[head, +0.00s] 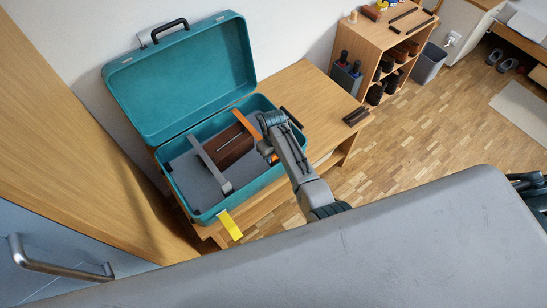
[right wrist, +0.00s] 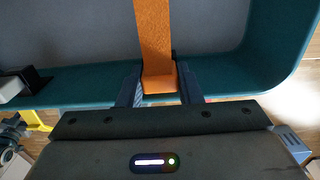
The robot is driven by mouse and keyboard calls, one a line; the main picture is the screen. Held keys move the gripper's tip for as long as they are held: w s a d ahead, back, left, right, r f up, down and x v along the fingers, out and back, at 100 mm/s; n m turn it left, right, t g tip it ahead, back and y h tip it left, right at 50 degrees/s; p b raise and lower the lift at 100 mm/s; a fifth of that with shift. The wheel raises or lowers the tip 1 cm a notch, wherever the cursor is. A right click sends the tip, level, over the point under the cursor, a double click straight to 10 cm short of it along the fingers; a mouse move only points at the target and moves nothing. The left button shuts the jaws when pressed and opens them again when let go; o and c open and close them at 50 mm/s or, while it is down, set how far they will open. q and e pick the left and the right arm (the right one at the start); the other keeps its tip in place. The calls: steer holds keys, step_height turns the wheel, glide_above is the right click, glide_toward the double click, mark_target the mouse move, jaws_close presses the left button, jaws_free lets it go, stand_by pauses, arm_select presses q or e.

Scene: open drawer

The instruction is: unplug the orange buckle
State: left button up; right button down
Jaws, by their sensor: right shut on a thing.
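A teal case (head: 178,172) stands open on a wooden bench, its lid tipped back. An orange strap (head: 244,121) runs over its right part, beside a dark brown block. In the right wrist view the orange strap (right wrist: 154,35) comes down to an orange end piece (right wrist: 160,78) at the case's teal rim. My right gripper (right wrist: 160,88) has its fingers on both sides of this end piece and is shut on it. In the head view my right gripper (head: 268,123) covers that end of the strap. Whether the buckle is joined is hidden. My left gripper is not in view.
A yellow strip (head: 230,225) hangs at the front rim. Dark pieces (head: 356,116) lie on the bench to the right, with bare wood between. A shelf (head: 360,45) stands behind.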

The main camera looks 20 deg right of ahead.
steer(key=shift+r+p, duration=1.95)
steer(key=shift+p, duration=0.05)
steer(key=shift+r+p, duration=1.1)
steer(key=shift+p, duration=0.05)
